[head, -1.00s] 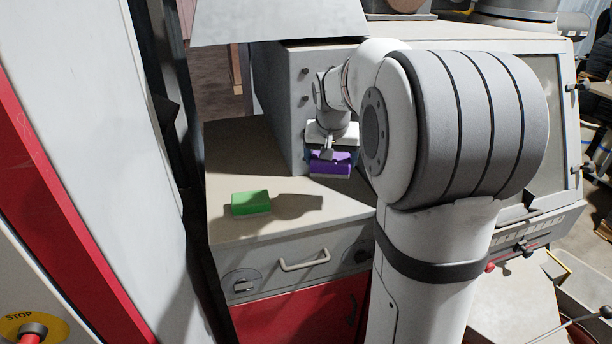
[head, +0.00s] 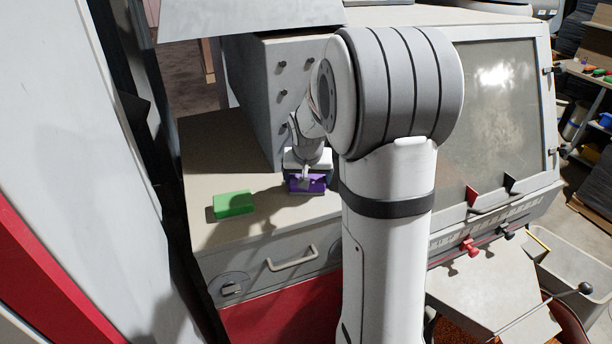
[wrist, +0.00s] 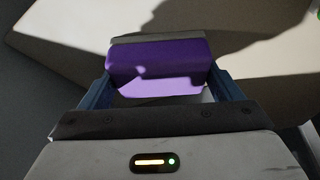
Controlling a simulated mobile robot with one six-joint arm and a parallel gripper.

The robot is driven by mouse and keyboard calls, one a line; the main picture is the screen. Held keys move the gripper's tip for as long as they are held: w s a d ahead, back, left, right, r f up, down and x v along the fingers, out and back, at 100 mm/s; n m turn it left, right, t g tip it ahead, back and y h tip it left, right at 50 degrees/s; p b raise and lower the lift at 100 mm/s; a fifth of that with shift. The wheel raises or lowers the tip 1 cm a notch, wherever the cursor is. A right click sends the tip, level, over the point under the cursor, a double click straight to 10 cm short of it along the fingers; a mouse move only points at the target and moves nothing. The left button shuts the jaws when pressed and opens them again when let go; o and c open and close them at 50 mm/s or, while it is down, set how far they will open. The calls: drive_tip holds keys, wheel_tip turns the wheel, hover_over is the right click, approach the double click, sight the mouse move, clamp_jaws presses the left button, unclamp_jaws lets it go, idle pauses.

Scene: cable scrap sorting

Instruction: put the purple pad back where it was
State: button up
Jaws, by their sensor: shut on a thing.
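The purple pad (head: 305,184) is a small block with a grey layer on one face. It is held between the two blue fingers of my gripper (head: 304,176), over the beige top of the cabinet, close to the grey box. In the wrist view the pad (wrist: 158,66) fills the gap between the fingers of my gripper (wrist: 164,88), lying level across them. My gripper covers part of the pad in the head view. I cannot tell whether the pad touches the cabinet top.
A green pad (head: 233,204) lies on the cabinet top (head: 212,155), left of the purple pad. The grey box with knobs (head: 262,85) stands behind. A drawer with a handle (head: 291,258) is at the cabinet's front. Bare surface lies between the pads.

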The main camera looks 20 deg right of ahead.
drive_tip(key=o, duration=0.9)
drive_tip(key=shift+o, duration=0.2)
drive_tip(key=b+v, duration=0.2)
drive_tip(key=v, duration=1)
drive_tip(key=s+a+f+n, duration=0.1)
drive_tip(key=s+a, duration=0.2)
drive_tip(key=s, duration=0.4)
drive_tip(key=s+a+f+n+y, duration=0.1)
drive_tip(key=s+a+f+n, duration=0.1)
drive_tip(key=s, duration=0.6)
drive_tip(key=s+a+f+n, duration=0.1)
drive_tip(key=s+a+f, duration=0.1)
drive_tip(key=s+a, duration=0.3)
drive_tip(key=s, duration=0.2)
drive_tip(key=shift+s+n+g+y, duration=0.3)
drive_tip(key=shift+s+y, duration=0.1)
